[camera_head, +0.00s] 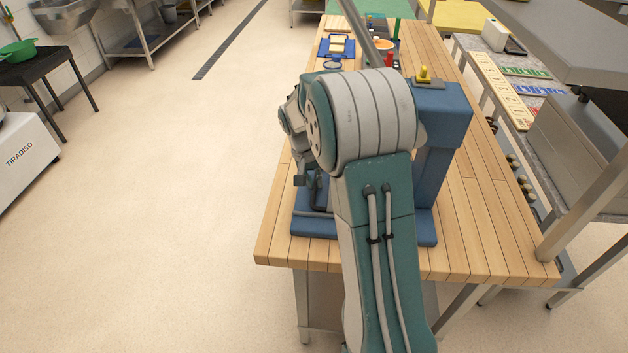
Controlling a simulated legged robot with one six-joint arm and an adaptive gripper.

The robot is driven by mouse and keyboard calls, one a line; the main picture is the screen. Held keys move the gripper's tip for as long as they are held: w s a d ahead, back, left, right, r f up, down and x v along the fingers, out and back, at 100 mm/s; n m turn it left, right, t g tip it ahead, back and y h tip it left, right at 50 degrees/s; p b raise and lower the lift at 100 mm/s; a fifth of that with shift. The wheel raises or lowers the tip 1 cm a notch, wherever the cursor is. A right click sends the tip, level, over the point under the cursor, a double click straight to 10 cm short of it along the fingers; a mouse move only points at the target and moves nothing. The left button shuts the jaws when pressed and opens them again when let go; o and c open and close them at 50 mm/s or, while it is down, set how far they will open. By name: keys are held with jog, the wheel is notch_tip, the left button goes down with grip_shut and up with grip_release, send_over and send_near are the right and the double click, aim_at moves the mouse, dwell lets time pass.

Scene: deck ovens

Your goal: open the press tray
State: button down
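A blue press (440,130) stands on the near end of the wooden table, with a yellow knob (424,75) on top and a flat blue base (312,226). My grey and teal arm crosses in front of it and hides most of its middle. I cannot make out the press tray, which may be behind my arm. My gripper (307,185) shows only in part, as dark pieces left of my arm, low over the left side of the press base. I cannot tell whether it is open or shut, or whether it touches the press.
The wooden table (480,220) has bare boards right of the press. A blue tray (335,48) and small items lie at its far end. A steel rack (575,215) stands close on the right. The floor (180,200) to the left is clear.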

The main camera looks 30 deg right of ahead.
jog(key=w+a, duration=0.9)
jog(key=a, duration=0.5)
jog(key=shift+w, duration=0.2)
jog(key=shift+a+f, duration=0.1)
jog(key=c, duration=0.7)
grip_release()
jog(key=r, duration=0.4)
jog(key=w+a+r, duration=0.1)
jog(key=r, duration=0.2)
jog(key=a+r, duration=0.1)
jog(key=r, duration=0.3)
jog(key=shift+w+r, duration=0.2)
jog(key=shift+r, duration=0.15)
